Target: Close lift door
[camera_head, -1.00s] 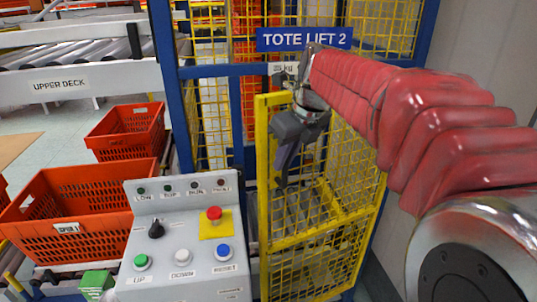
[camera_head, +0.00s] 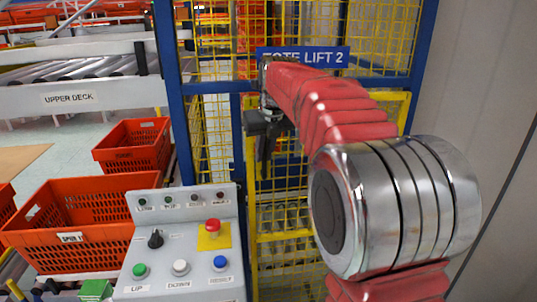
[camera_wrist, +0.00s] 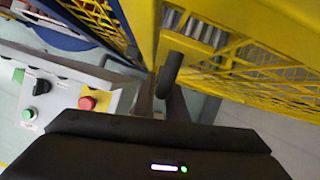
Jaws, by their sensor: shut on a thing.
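The lift door (camera_head: 285,237) is a yellow mesh panel under the blue "TOTE LIFT 2" sign (camera_head: 335,56). It stands nearly face-on in the head view, its free left edge close to the blue post. A narrow gap shows beside the yellow door edge (camera_wrist: 172,30) in the wrist view. I cannot tell whether the door is flush with its frame. My gripper (camera_head: 263,158) is at the door's left edge, shut on the dark handle (camera_wrist: 170,72). My red arm hides much of the door's upper right, and the grip itself is partly hidden.
A grey control panel (camera_head: 160,215) with coloured buttons and a red stop button (camera_head: 212,226) stands left of the door. Orange totes (camera_head: 80,215) sit further left, below the upper deck conveyor (camera_head: 75,97). A grey wall (camera_head: 480,100) is close on the right.

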